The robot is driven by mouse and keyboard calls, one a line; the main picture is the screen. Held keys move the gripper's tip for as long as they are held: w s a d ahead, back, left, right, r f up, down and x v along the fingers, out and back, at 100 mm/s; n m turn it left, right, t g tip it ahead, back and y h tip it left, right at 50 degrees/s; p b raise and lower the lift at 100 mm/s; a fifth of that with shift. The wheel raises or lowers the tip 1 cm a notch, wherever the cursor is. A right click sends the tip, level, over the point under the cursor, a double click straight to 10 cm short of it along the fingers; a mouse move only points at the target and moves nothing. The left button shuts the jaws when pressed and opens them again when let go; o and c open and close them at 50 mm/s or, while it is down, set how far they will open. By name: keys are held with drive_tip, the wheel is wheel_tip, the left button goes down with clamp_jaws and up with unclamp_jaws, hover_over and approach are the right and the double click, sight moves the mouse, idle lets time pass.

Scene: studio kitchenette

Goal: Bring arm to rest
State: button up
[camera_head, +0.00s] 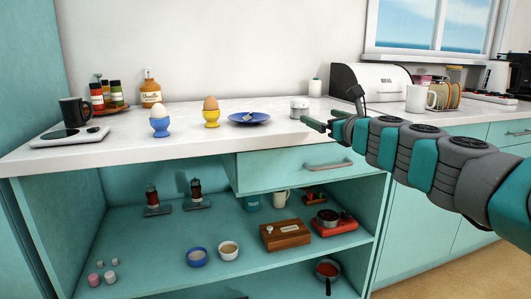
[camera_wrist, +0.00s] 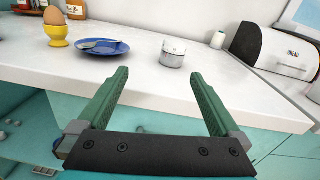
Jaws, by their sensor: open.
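My gripper (camera_head: 316,122) reaches in from the right in the head view, at the front edge of the white counter (camera_head: 185,128). In the wrist view my gripper (camera_wrist: 160,88) is open, its two green fingers apart with nothing between them.
Left of the jar are a blue plate (camera_head: 249,118), a yellow egg cup (camera_head: 211,119) and a blue egg cup (camera_head: 160,127). A bread box (camera_head: 375,84) and white mug (camera_head: 416,98) stand right. A drawer (camera_head: 300,168) juts out below, above an open shelf (camera_head: 170,245).

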drive_tip(key=s+a+f+n+g+y, duration=0.3)
drive_tip(key=s+a+n+g+y, duration=0.1)
drive_tip(key=s+a+n, duration=0.6)
drive_tip(key=s+a+f+n+g+h, duration=0.1)
drive_tip(key=s+a+f+n+g, duration=0.45)
drive_tip(key=s+f+n, duration=0.4)
drive_tip(key=s+d+f+n+g+h, duration=0.35)
drive_tip(key=s+f+n, duration=0.25)
drive_tip(key=s+f, duration=0.65)
drive_tip(key=s+d+f+n+g+h, duration=0.2)
drive_tip(key=s+d+f, duration=0.3)
drive_tip(key=s, duration=0.3)
drive_tip(key=s+d+f+n+g+h, duration=0.3)
drive_tip(key=s+d+f, duration=0.2)
drive_tip(key=s+d, duration=0.2)
drive_tip(key=shift+s+d+g, duration=0.25)
drive_tip(key=shift+s+g, duration=0.05)
drive_tip(key=shift+s, duration=0.5)
drive_tip(key=shift+h, duration=0.25)
